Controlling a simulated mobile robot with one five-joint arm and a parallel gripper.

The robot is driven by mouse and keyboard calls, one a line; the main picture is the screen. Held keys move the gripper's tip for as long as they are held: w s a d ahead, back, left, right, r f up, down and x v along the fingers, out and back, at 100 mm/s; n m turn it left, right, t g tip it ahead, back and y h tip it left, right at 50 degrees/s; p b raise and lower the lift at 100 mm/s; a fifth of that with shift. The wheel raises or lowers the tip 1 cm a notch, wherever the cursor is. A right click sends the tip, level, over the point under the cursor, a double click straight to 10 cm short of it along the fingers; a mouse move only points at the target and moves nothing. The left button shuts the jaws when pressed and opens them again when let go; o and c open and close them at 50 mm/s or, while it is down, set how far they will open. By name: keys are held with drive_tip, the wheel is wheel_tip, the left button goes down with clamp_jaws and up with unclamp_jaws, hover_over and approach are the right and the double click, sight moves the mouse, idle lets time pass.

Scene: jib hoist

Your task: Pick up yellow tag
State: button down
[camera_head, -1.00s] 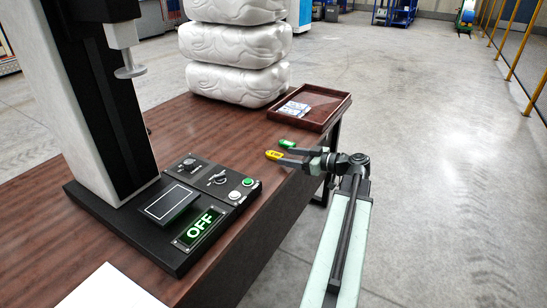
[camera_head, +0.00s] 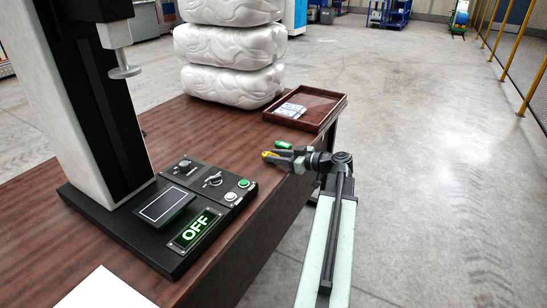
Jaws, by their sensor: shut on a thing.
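The yellow tag (camera_head: 267,154) is at the right edge of the brown table, between the fingertips of my gripper (camera_head: 275,155). My gripper is shut on it. The fingers hide part of the tag, so only its yellow end shows. I cannot tell whether the tag is touching the table or raised off it. A green tag (camera_head: 282,144) lies just behind the gripper, close to the far finger.
A brown tray (camera_head: 322,115) with pale packets (camera_head: 290,110) stands behind the tags. Stacked white sacks (camera_head: 230,83) are at the back. A black control panel (camera_head: 213,186) with an OFF display (camera_head: 196,230) stands to the left. Open floor lies to the right.

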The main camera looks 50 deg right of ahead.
wheel_tip(320, 180, up, 4)
drive_tip(key=p, duration=0.4)
drive_tip(key=s+d, duration=0.1)
drive_tip(key=s, duration=1.5)
drive_tip(key=shift+r+p, duration=0.3)
drive_tip(key=shift+r, duration=0.15)
drive_tip(key=shift+s+d, duration=0.1)
drive_tip(key=shift+s, duration=0.05)
